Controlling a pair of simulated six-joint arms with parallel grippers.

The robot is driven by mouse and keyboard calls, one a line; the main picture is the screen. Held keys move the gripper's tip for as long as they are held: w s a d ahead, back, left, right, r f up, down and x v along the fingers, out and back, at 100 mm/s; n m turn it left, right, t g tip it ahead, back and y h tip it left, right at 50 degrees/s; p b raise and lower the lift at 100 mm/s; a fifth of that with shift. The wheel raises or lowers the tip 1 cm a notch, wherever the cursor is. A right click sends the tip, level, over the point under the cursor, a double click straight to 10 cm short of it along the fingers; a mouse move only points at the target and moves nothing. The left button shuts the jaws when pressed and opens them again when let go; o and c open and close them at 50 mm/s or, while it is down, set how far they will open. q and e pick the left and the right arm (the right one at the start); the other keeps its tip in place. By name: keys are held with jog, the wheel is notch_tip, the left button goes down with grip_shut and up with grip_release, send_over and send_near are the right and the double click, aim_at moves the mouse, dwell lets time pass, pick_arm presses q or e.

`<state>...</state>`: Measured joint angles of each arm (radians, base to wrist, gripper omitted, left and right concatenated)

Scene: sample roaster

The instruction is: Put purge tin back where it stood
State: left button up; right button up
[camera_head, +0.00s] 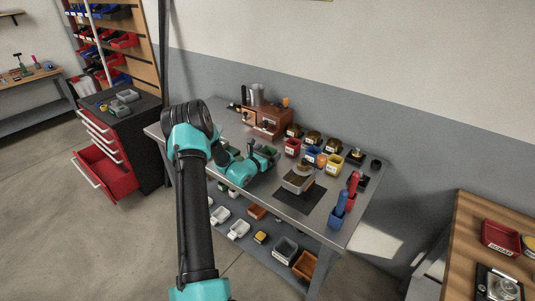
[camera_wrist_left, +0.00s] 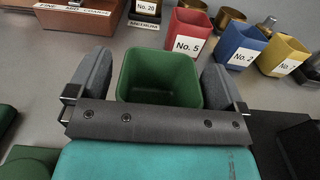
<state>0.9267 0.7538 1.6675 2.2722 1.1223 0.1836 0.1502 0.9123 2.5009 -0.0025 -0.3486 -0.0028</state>
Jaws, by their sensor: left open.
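A green square tin (camera_wrist_left: 160,78), open at the top and seemingly empty, stands upright in the left wrist view. No label shows on it, so I cannot tell for certain that it is the purge tin. My left gripper (camera_head: 273,153) is low over the middle of the steel table in the head view. In the left wrist view its grey fingers (camera_wrist_left: 157,80) are open, one on each side of the green tin, with narrow gaps beside it. The tin's lower part is hidden by the gripper body. My right gripper is not in view.
Red No. 5 (camera_wrist_left: 188,30), blue No. 2 (camera_wrist_left: 238,48) and yellow No. 7 (camera_wrist_left: 284,55) tins stand just beyond. A wooden box (camera_head: 266,121) stands at the back. A bean-filled tray (camera_head: 298,181) and blue (camera_head: 340,205) and red (camera_head: 353,184) handled tools are to the right.

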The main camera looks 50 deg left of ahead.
pick_arm(q)
jog(key=shift+r, duration=0.1)
jog(key=shift+s, duration=0.2)
jog(key=s, duration=0.3)
jog(key=s+d, duration=0.1)
jog(key=s, duration=0.3)
jog(key=s+d, duration=0.1)
jog(key=s, duration=0.3)
jog(key=shift+s, duration=0.25)
